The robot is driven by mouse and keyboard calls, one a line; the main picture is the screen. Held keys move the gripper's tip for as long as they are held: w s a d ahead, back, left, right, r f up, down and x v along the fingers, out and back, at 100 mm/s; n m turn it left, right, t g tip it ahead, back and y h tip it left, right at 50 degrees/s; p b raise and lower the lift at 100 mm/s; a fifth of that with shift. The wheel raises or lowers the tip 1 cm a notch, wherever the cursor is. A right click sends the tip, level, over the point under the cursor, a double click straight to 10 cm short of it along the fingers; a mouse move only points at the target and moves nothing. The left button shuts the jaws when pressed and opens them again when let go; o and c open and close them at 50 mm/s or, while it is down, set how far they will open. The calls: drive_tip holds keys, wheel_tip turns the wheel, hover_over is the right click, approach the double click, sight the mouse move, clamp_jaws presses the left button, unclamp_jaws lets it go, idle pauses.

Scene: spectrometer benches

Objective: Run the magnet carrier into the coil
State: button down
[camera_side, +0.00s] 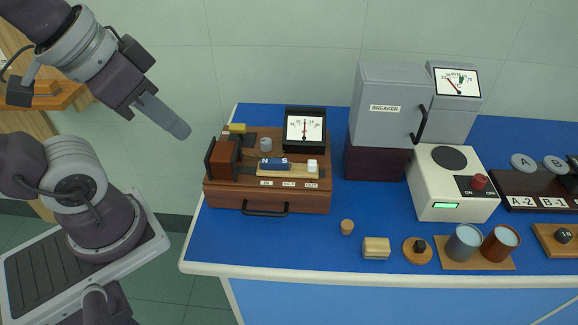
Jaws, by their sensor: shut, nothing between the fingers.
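The magnet carrier (275,164) is a blue block marked N and S on a pale slide, on top of a brown wooden apparatus box (237,192). A small white knob (312,166) stands at the slide's right end. The coil (224,157) is the brown block at the left of the box; the magnet is to its right, apart from it. Labels IN, HALF and OUT run along the front, with the knob above OUT. My gripper (178,128) is shut and empty, in the air left of and above the box, touching nothing.
A meter (304,128) stands behind the slide. A grey breaker box (390,107) and a white device with a red button (450,190) stand to the right. A cork (347,227), a small block (376,248) and two cups lie near the front edge. Blue table is clear at front left.

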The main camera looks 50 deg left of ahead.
drive_tip(key=c, duration=1.9)
unclamp_jaws()
drive_tip(key=shift+c, duration=0.2)
drive_tip(key=o, duration=0.6)
drive_tip(key=shift+n+g, duration=0.6)
drive_tip(key=shift+n, duration=0.3)
drive_tip(key=w, duration=0.2)
drive_tip(key=w+r, duration=0.1)
drive_tip(key=w, duration=0.2)
drive_tip(key=shift+d, duration=0.2)
drive_tip(key=n+g, duration=0.4)
drive_tip(key=n, duration=0.3)
hover_over(312, 162)
wheel_tip(312, 162, down, 12)
drive_tip(key=shift+f, duration=0.15)
wheel_tip(312, 162, down, 7)
drive_tip(key=shift+f, duration=0.2)
drive_tip(key=shift+c, duration=0.3)
